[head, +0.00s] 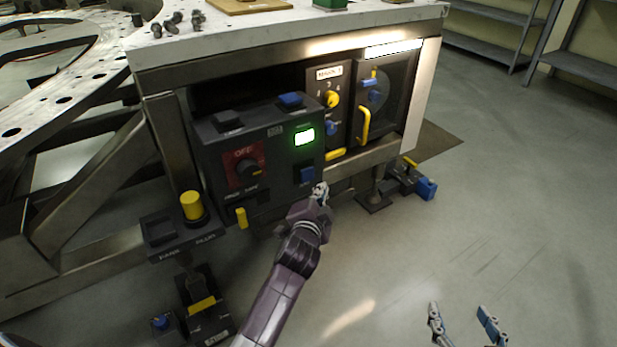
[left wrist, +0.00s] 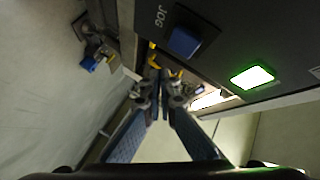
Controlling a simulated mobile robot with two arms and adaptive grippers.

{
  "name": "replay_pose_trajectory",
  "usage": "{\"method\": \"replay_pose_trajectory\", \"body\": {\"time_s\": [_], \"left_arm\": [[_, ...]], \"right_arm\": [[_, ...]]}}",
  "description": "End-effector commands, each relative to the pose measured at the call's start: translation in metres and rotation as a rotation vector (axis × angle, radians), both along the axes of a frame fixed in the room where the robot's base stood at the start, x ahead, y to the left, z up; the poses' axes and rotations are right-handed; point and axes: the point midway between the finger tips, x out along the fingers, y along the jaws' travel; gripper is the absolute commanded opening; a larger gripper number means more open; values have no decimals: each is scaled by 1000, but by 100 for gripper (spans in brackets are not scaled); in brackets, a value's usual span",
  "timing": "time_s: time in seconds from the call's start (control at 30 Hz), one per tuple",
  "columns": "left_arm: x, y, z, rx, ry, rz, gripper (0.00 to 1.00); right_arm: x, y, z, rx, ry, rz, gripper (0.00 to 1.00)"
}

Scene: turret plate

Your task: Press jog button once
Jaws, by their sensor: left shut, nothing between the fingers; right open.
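The jog button is a blue square button (head: 307,174) low on the right of the dark control box's front face. It also shows in the left wrist view, a blue square (left wrist: 184,42) beside the label JOG. My left gripper (head: 321,188) is just below and right of the button in the head view, its fingers shut and empty. In the left wrist view the closed fingertips (left wrist: 160,78) appear below and left of the button, with a visible gap in the picture. My right gripper (head: 460,312) is open and empty over the floor at the lower right.
The control box (head: 210,150) also carries a lit green display (head: 304,137), a red OFF switch panel (head: 244,167) and a blue top button (head: 290,99). A pedestal with a yellow button (head: 192,205) stands left. A yellow-handled door (head: 364,125) is right.

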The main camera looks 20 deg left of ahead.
Motion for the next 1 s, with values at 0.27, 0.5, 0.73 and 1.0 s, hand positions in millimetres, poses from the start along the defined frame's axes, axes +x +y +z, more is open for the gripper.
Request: {"method": "replay_pose_trajectory", "body": {"time_s": [0.27, 0.5, 0.73, 1.0], "left_arm": [[16, 21, 1, 3, 0, 0, 0], [20, 26, 0, 1, 1, 1, 0], [20, 26, -1, 1, 1, 1, 0], [20, 26, -1, 2, 1, 0, 0]], "right_arm": [[-13, -6, -18, -22, 96, -7, 59], [-19, -9, -25, -31, 133, -10, 59], [-19, -9, -26, -32, 135, -10, 59], [-19, -9, -26, -32, 135, -11, 59]]}}
